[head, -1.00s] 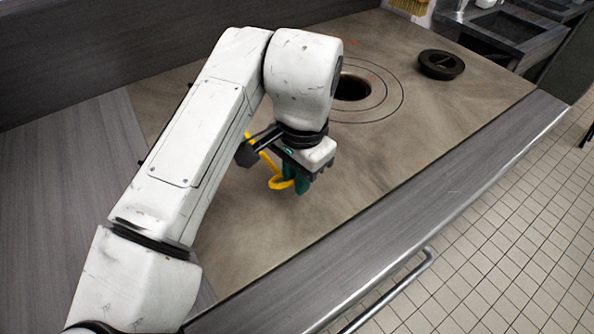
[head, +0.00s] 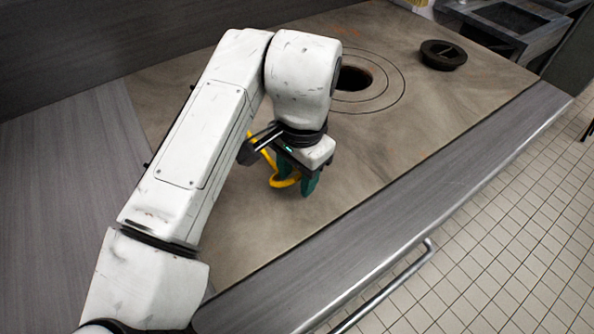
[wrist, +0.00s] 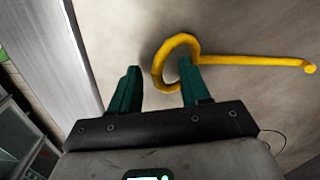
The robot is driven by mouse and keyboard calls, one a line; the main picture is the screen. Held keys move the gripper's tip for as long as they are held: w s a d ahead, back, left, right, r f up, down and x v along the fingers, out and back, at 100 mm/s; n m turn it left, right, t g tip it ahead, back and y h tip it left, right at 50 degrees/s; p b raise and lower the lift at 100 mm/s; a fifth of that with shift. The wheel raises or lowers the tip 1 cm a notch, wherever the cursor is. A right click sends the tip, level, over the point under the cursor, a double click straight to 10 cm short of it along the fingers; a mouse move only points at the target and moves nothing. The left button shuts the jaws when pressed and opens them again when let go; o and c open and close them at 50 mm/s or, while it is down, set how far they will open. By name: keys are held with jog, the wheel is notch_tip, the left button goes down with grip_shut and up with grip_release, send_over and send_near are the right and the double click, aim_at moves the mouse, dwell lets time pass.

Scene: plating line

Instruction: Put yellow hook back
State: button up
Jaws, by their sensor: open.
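The yellow hook (wrist: 235,60) lies on the stove's plate in the wrist view. Its curled end is at my right finger, and its straight shank runs off to the right to a short bent tip. In the head view the yellow hook (head: 284,183) is partly hidden behind my gripper and wrist. My gripper (wrist: 158,72) has green fingers spread apart. The right finger overlaps the curl; I cannot tell whether it touches it. The left finger stands clear of the hook. In the head view my gripper (head: 298,184) is low over the plate.
The brownish plate (head: 430,125) has a round open hole (head: 352,79) with rings around it. A dark round lid (head: 442,54) lies farther right on the plate. A grey front ledge (head: 400,205) with a metal rail (head: 390,290) borders the tiled floor.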

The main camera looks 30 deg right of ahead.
jog(key=shift+r, duration=0.1)
notch_tip(320, 180, up, 11)
jog(key=shift+s+d+p, duration=0.15)
jog(key=shift+s+p, duration=0.1)
jog(key=shift+p, duration=0.1)
jog(key=shift+f, duration=0.25)
dwell(0.8)
